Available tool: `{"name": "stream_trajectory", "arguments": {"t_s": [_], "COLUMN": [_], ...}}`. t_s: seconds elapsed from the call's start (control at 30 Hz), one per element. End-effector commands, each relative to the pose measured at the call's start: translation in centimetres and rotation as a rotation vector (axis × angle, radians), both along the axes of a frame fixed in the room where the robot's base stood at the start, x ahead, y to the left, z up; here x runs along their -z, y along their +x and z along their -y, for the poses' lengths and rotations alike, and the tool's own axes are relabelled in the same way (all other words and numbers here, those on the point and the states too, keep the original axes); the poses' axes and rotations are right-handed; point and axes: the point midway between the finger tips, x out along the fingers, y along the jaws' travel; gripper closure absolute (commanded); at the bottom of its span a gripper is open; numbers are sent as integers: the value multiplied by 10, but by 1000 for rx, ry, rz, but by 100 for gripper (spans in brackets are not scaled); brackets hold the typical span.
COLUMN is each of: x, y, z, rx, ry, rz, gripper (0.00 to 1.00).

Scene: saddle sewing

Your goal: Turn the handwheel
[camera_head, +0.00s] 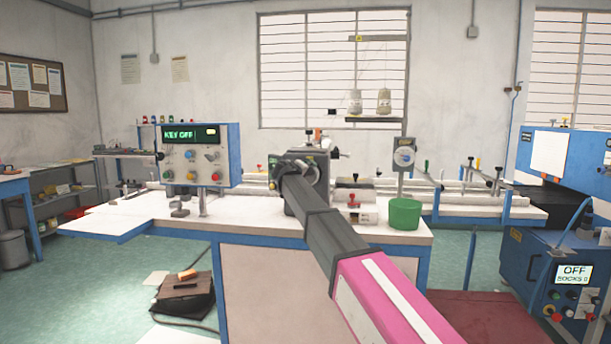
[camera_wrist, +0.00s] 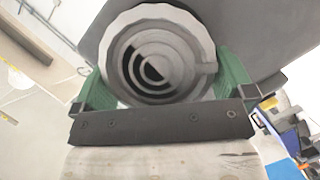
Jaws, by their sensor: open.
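The handwheel (camera_wrist: 160,55) fills the upper middle of the wrist view, a round pale wheel with a scalloped rim and concentric grey rings. My gripper (camera_wrist: 163,75) is open, with one green finger at the left side of the wheel and one at the right. The wheel lies between the fingers; I cannot tell whether either touches the rim. In the head view my arm reaches to the dark sewing machine head (camera_head: 322,165) on the white table (camera_head: 245,205). My arm hides the handwheel and most of my gripper there.
A control box (camera_head: 215,133) reading "KEY OFF" stands left of the machine. A green tub (camera_head: 405,213) stands on the table right of my arm. A thread stand (camera_head: 375,119) with two cones rises behind.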

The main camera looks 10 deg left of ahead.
Motion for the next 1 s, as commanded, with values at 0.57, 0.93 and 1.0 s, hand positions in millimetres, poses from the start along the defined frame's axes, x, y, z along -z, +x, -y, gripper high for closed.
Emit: {"name": "stream_trajectory", "arguments": {"t_s": [0.57, 0.93, 1.0], "x": [0, -2, -3], "y": [1, 1, 1], "z": [0, 1, 2], "rx": [0, -1, -1], "ry": [3, 134, 186], "rz": [0, -1, -2], "gripper": [26, 26, 26]}}
